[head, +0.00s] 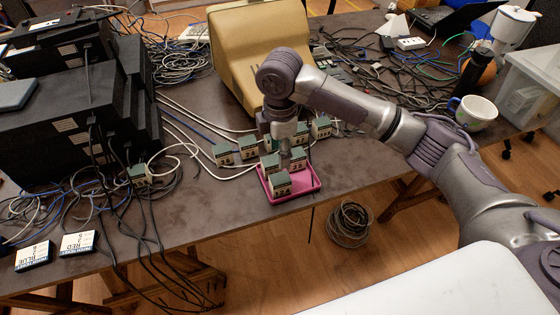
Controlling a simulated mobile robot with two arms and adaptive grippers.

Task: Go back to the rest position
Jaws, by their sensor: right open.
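My right arm comes in from the right. Its gripper (285,148) points down over the pink tray (312,183) near the table's front edge. The fingertips are partly hidden among the boxes, so contact with them cannot be told. Several small beige boxes with green tops are at the tray, including one box (279,184) at its front and another box (298,159) right beside the gripper. The right gripper is open. My left gripper is not in view.
More small boxes (222,155) stand behind the tray, among cables. A large beige monitor (238,55) is behind my right gripper. Black equipment (60,125) fills the left side. A white mug (474,113) and a clear bin (530,88) stand at right. A cable coil (349,224) lies on the floor.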

